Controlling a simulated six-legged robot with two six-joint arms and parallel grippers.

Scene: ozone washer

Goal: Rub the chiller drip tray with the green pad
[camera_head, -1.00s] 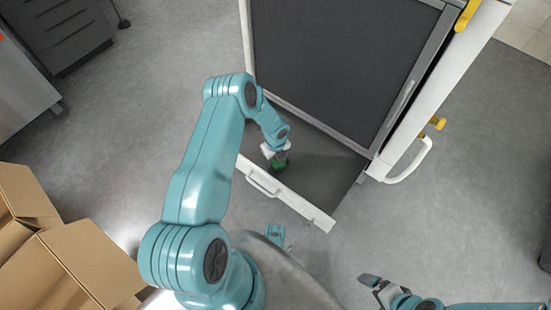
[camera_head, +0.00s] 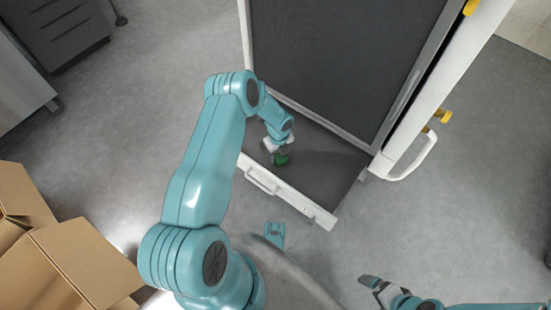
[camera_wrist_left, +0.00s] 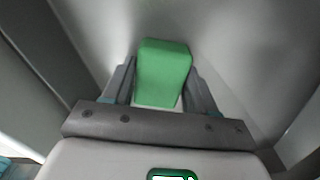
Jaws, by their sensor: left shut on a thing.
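My left gripper (camera_head: 276,152) is shut on the green pad (camera_head: 281,160) and holds it down inside the chiller drip tray (camera_head: 325,165). The tray is a grey pan with a white front edge and a handle, pulled out at the foot of the chiller. In the left wrist view the pad (camera_wrist_left: 163,72) sits between the two fingers (camera_wrist_left: 160,90), over a grey surface. I cannot tell whether the pad touches the tray floor. My right gripper (camera_head: 372,283) is at the lower right, over the floor, away from the tray; its jaws are not clear.
The chiller (camera_head: 345,60) with its dark mesh panel stands behind the tray. A white handle (camera_head: 415,160) and yellow knobs (camera_head: 444,116) stick out on its right side. Cardboard boxes (camera_head: 75,265) stand at lower left. A grey cabinet (camera_head: 55,30) is at upper left.

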